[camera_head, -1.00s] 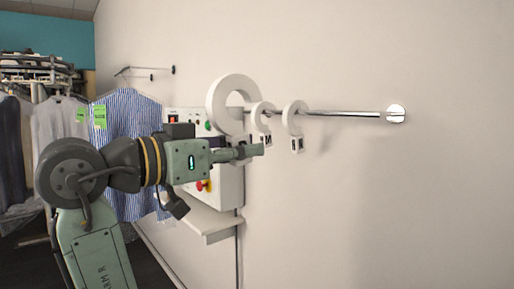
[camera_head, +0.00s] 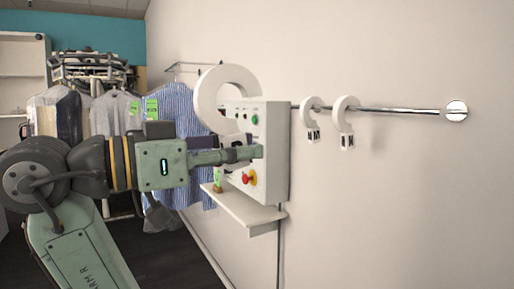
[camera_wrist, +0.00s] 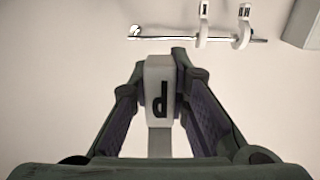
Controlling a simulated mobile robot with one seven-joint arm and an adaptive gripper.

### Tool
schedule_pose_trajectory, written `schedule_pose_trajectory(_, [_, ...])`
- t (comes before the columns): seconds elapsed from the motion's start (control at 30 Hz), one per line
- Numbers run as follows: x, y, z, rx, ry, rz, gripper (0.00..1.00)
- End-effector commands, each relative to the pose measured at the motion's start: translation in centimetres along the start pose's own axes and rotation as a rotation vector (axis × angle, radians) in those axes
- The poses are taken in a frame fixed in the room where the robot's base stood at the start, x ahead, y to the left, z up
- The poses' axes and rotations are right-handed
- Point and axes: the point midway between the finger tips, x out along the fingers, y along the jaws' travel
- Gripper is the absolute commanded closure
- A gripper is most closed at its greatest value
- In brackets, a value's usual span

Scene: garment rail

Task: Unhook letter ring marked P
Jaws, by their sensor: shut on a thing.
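The white letter ring marked P (camera_head: 210,98) is an open hook shape with a tag below. My gripper (camera_head: 245,153) is shut on this tag, with one finger on each side in the wrist view (camera_wrist: 160,75). The metal rail (camera_head: 400,109) runs out from a round wall mount. The P ring appears clear of the rail.
Two smaller white rings, seemingly marked M (camera_head: 311,118) and N (camera_head: 345,122), hang on the rail. A control box (camera_head: 275,150) with buttons stands above a white shelf (camera_head: 245,210). Hanging clothes (camera_head: 180,115) are at the left.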

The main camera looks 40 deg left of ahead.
Motion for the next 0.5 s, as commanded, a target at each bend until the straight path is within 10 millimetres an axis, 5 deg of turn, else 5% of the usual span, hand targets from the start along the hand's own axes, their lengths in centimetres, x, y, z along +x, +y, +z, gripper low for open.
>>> schedule_pose_trajectory(0.5, [-5.2,0.0,-0.1,0.000,0.000,-0.001,1.00])
